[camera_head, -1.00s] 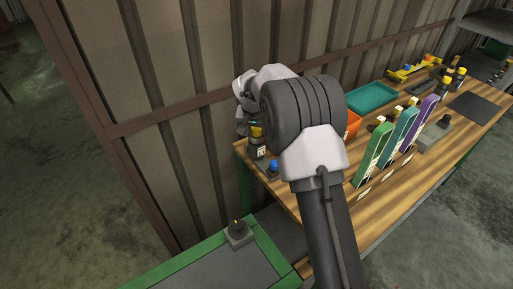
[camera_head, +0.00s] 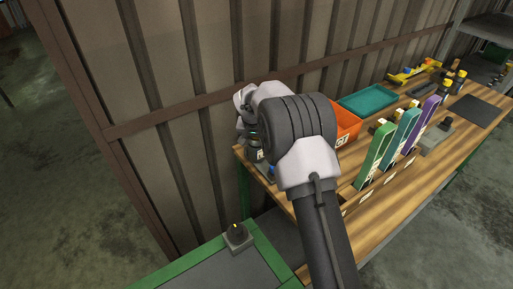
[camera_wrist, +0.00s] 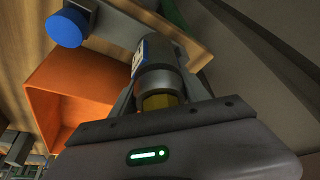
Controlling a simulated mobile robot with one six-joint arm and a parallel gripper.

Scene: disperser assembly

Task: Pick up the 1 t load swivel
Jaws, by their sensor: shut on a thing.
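In the wrist view my gripper (camera_wrist: 157,88) is shut on a grey cylindrical part with a yellow section near the jaws and a blue-and-white label, which I take for the load swivel (camera_wrist: 154,65). The writing on its label is not readable. In the head view my gripper (camera_head: 254,140) is over the bench's near left corner. There the part is mostly hidden by my wrist, with a bit of label (camera_head: 261,155) showing. I cannot tell whether it is clear of the bench.
A blue-topped part (camera_wrist: 66,27) stands close to the held part. An orange bin (camera_head: 347,122) and a teal tray (camera_head: 368,98) lie behind my arm. Green, teal and purple upright holders (camera_head: 377,155) stand to the right. The corrugated wall (camera_head: 180,110) is close behind my gripper.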

